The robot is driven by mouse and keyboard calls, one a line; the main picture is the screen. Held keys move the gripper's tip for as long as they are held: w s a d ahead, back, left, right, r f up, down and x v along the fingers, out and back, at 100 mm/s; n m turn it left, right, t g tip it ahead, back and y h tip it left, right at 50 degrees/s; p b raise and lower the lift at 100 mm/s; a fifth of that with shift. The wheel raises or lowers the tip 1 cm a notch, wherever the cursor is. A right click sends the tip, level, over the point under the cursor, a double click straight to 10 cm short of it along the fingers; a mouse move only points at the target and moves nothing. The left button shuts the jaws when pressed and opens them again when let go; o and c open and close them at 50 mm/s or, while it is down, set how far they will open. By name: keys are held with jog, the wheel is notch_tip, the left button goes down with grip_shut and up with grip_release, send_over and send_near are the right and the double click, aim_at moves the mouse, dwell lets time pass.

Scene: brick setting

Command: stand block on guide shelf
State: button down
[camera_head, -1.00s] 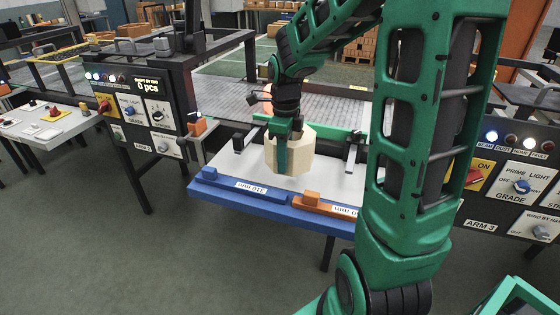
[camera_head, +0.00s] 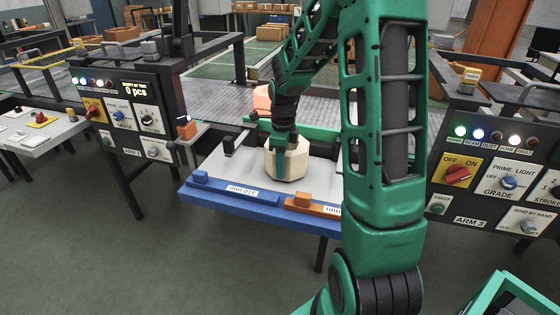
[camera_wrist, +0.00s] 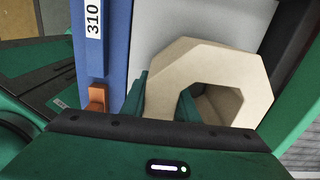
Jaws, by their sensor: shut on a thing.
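A beige octagonal block (camera_head: 293,163) with a hole through it is over the pale grey guide shelf (camera_head: 225,172). My gripper (camera_head: 283,160) reaches down and is shut on the block's wall. In the wrist view one finger is outside the block (camera_wrist: 195,58) and the other is inside its hole. The block appears upright; I cannot tell whether its underside touches the shelf. Its far side is hidden in the head view. The shelf has a blue front strip (camera_head: 235,192) and an orange piece (camera_head: 303,202) at its front.
A control panel (camera_head: 127,115) stands left of the shelf, another panel (camera_head: 500,180) to the right. A green bar (camera_head: 317,132) runs along the shelf's back, with the grey conveyor behind. My arm hides the shelf's right part. The floor in front is clear.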

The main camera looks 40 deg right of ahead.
jog(key=shift+f, duration=0.45)
jog(key=c, duration=1.4)
grip_release()
jog(key=shift+f, duration=0.1)
